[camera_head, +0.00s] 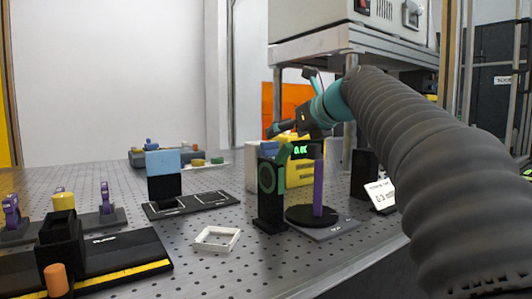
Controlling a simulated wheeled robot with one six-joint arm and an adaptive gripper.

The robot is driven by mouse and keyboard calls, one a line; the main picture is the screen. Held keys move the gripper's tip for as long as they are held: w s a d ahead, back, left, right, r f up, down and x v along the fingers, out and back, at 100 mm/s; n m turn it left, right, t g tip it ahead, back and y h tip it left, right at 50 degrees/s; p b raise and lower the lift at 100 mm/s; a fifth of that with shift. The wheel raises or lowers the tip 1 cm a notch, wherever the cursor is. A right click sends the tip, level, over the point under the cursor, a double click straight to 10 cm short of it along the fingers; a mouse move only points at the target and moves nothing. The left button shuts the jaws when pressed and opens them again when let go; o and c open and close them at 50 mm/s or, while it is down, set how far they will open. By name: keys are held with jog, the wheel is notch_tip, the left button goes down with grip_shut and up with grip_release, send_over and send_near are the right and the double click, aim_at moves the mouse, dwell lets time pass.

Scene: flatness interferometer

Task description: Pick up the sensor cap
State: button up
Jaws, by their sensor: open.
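I cannot tell for sure which piece is the sensor cap. A yellow round piece (63,200) sits on top of a black block (62,245) at the left, and an orange cylinder (56,279) stands at that block's front. A light-blue block (163,162) sits on a black stand (164,188) near the middle. My gripper (280,129) is dark and small in view, at the end of my teal and grey arm, raised above the black upright with a green ring (268,190). It is open. Its fingertips are partly hard to make out against the things behind.
A white square frame (217,239) lies on the perforated metal table (190,275). A purple post (318,188) stands on a black disc right of the ringed upright. Purple clamps (105,198) stand at the left. A yellow case (302,174) is behind. The front middle is clear.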

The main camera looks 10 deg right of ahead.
aim_at(272, 142)
jog(key=shift+x, duration=3.4)
jog(key=shift+s+d+f, duration=0.1)
jog(key=c, duration=1)
